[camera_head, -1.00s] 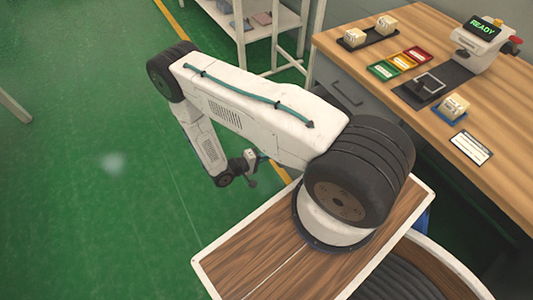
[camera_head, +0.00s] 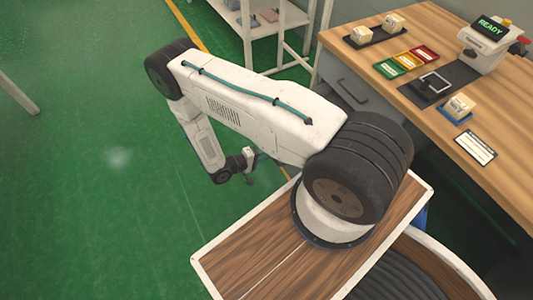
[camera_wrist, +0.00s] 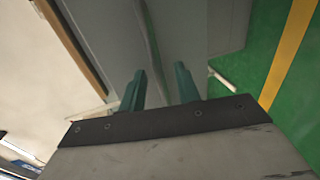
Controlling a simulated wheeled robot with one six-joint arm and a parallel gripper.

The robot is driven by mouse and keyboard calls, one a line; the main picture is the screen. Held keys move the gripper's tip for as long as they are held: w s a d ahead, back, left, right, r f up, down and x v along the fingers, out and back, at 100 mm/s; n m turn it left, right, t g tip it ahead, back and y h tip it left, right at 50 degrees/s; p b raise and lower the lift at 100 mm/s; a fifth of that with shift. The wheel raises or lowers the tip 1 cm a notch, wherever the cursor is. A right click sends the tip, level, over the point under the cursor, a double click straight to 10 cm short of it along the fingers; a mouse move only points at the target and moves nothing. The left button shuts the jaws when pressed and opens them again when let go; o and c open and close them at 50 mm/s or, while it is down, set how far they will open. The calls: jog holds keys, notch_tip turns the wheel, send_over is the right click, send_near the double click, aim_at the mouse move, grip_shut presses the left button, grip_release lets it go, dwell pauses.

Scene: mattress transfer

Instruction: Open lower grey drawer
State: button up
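The grey drawer unit (camera_head: 352,88) sits under the wooden workbench, and a dark handle shows on its upper front in the head view. My arm hides the lower part there, so the lower drawer cannot be made out. In the wrist view, grey cabinet faces (camera_wrist: 182,35) lie beyond the fingers, tilted, with a seam or strip between two panels. The panel farther from the wooden edge may be the lower drawer. My gripper (camera_wrist: 160,88) has two green fingers apart, with nothing between them. In the head view my gripper (camera_head: 249,160) hangs low, left of the cabinet.
The wooden workbench (camera_head: 500,145) carries card trays, coloured bins (camera_head: 407,62) and a device reading READY (camera_head: 489,32). A white shelf rack (camera_head: 262,30) stands at the back. The green floor (camera_head: 90,200) on the left is largely clear, with a yellow line.

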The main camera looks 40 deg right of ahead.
jog(key=v, duration=0.7)
jog(key=shift+a, duration=0.4)
jog(key=shift+r, duration=0.1)
jog(key=s+a+r+n+g+y, duration=0.2)
jog(key=r+y, duration=0.3)
jog(key=r, duration=1.2)
jog(key=s+a+r+n+g+y, duration=0.2)
jog(key=s+a+r+g+y, duration=0.15)
jog(key=r, duration=1.35)
jog(key=s+d+r+m+t+y, duration=0.1)
jog(key=s+r+t+y, duration=0.2)
jog(key=r, duration=0.8)
jog(key=s+r+m+t+y, duration=0.1)
jog(key=s+r+t+y, duration=0.3)
jog(key=s+r, duration=0.5)
notch_tip(320, 180, up, 2)
jog(key=t, duration=0.2)
jog(key=shift+s+d+r+t, duration=0.25)
jog(key=shift+s+d+t, duration=0.1)
